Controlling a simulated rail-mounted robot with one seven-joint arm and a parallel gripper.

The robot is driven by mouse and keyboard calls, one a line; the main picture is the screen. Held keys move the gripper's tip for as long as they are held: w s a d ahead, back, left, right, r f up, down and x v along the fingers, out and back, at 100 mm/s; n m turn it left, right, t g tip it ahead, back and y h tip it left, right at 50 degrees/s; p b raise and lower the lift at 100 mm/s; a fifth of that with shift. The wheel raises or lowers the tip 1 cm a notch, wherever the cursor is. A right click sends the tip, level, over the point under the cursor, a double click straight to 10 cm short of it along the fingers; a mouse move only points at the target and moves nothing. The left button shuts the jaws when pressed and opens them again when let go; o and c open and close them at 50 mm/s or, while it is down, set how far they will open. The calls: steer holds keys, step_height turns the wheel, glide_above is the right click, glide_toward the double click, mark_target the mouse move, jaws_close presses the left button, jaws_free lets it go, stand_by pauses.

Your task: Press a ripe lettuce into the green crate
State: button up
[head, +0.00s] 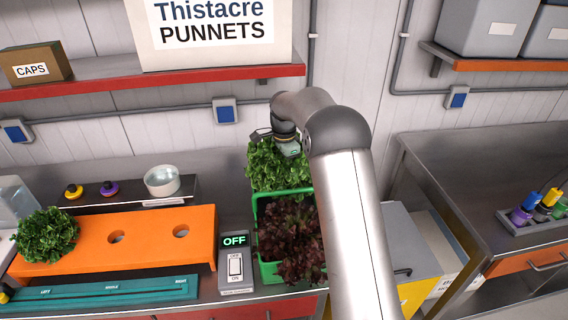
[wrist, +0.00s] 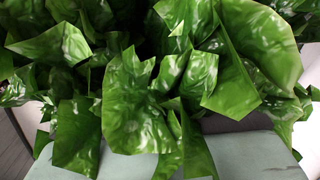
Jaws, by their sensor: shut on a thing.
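My gripper (head: 287,148) is shut on a green lettuce (head: 272,170), at the back end of the green crate (head: 267,272). The lettuce's lower leaves meet the crate's back rim in the head view; I cannot tell whether it rests inside or hangs above. Dark red lettuce (head: 288,235) fills the front of the crate. In the wrist view the held lettuce's leaves (wrist: 150,100) fill most of the picture, above the pale grey-green gripper part (wrist: 240,158). The fingertips are hidden by leaves. Another green lettuce (head: 46,235) sits at the left end of the orange tray (head: 150,225).
The orange tray has two empty holes. A switch box reading OFF (head: 236,262) stands left of the crate. A teal strip (head: 110,291) lies in front of the tray. A grey-and-yellow box (head: 410,260) is to the right. A red-edged shelf (head: 150,80) hangs above.

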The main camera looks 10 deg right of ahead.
steer(key=shift+f+b, duration=0.85)
steer(key=shift+f, duration=1)
steer(key=shift+r+p, duration=0.7)
steer(key=shift+r, duration=0.4)
